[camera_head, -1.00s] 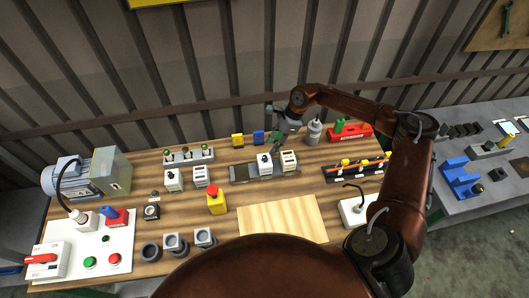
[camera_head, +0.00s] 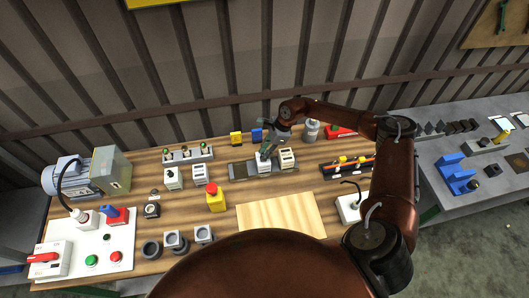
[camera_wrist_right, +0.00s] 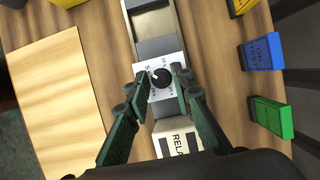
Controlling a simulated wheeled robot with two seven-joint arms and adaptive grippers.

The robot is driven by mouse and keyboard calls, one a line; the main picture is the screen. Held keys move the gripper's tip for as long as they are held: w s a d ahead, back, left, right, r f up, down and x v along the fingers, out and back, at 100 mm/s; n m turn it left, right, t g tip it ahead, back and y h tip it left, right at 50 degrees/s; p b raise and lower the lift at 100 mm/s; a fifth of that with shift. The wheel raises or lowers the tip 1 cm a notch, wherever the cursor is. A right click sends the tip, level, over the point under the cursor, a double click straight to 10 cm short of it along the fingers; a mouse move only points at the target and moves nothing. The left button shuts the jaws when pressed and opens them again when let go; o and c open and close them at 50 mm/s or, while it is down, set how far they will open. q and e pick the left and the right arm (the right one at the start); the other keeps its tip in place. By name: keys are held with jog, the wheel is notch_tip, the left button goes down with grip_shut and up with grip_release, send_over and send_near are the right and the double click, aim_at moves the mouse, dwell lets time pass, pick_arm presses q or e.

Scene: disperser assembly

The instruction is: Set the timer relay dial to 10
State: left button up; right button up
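The timer relay (camera_head: 265,168) is a white block with a black dial, seated on a grey rail on the wooden table. In the right wrist view, the dial (camera_wrist_right: 161,77) is a round black knob on a white face with small printed marks, too small to read. My right gripper (camera_head: 266,149) is over the timer relay from behind. In the wrist view, the green fingers of the right gripper (camera_wrist_right: 160,74) are apart, one on each side of the dial, with small gaps visible. Whether they touch it is unclear. My left gripper is not in view.
A white relay block (camera_head: 287,161) stands just right of the timer relay on the rail (camera_head: 238,172). A red-topped yellow button box (camera_head: 215,200) stands in front to the left. A blue block (camera_wrist_right: 262,53) and a green block (camera_wrist_right: 271,118) show in the wrist view. A pale board (camera_head: 280,216) is bare.

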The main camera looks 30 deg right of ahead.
grip_shut()
jog(key=shift+m, duration=0.3)
jog(key=m+p, duration=0.1)
jog(key=m+t, duration=0.1)
jog(key=m, duration=0.1)
jog(key=shift+s+a+r+m+h+p, duration=0.1)
jog(key=shift+r+m+h+p, duration=0.1)
jog(key=shift+m+h+p, duration=0.15)
jog(key=m+t+h+p, duration=0.1)
jog(key=m, duration=0.2)
jog(key=shift+a+m, duration=0.1)
jog(key=shift+m, duration=0.15)
jog(key=m+t+h, duration=0.1)
jog(key=m, duration=0.1)
jog(key=shift+s+f+m, duration=0.1)
jog(key=shift+f+m, duration=0.05)
jog(key=shift+m, duration=0.25)
jog(key=shift+m+h, duration=0.25)
jog(key=shift+m, duration=0.45)
jog(key=shift+m+h+b, duration=0.3)
jog(key=shift+m+b, duration=0.2)
jog(key=shift+m, duration=0.3)
dwell(0.7)
jog(key=shift+o, duration=1.8)
grip_release()
